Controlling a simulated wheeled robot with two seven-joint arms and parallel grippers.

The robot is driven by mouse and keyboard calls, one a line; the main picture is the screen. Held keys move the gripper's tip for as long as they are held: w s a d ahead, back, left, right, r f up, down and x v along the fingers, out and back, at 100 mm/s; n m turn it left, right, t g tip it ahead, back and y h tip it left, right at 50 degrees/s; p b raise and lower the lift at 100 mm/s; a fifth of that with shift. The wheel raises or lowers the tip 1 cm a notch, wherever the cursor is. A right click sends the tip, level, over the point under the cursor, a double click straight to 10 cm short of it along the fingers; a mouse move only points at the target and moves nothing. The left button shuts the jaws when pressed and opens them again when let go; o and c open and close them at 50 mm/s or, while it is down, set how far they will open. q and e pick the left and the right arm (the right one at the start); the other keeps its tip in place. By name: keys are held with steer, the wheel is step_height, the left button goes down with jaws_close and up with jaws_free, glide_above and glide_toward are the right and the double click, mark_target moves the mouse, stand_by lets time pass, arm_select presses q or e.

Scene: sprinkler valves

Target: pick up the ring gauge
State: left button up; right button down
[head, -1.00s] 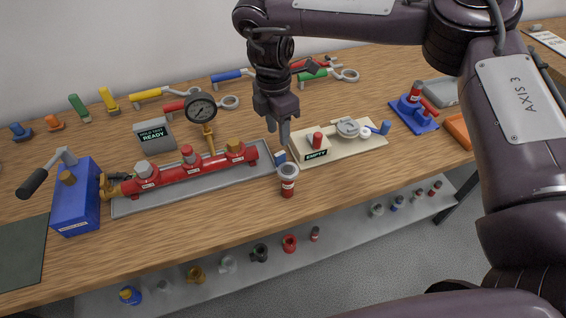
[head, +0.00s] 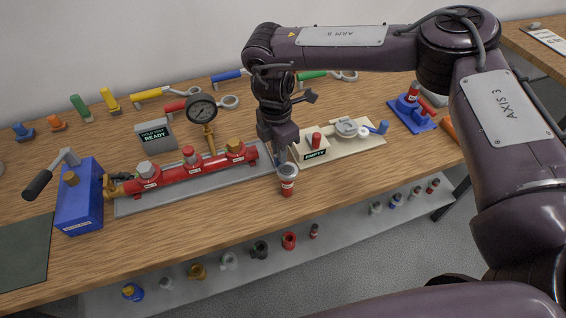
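My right gripper (head: 282,156) points down between the red manifold and the cream board, just behind and above a short red cylinder (head: 288,187) with a grey ring-shaped top (head: 288,172). That top may be the ring gauge, but I cannot tell for sure. The cylinder stands upright near the table's front edge. The fingertips overlap its far side in the picture; I cannot tell if they touch it. The fingers show almost edge-on, so their opening is unclear. My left gripper is out of view.
A red manifold (head: 190,169) with a pressure gauge (head: 202,108) lies on a grey tray to the left. A cream board (head: 345,149) marked EMPTY is close on the right. A blue pump (head: 79,200) stands far left. A lower shelf (head: 330,225) holds several small fittings.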

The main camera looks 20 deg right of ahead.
steer(key=shift+r, duration=0.15)
steer(key=shift+r, duration=0.3)
step_height(320, 180, up, 19)
stand_by(0.5)
stand_by(0.3)
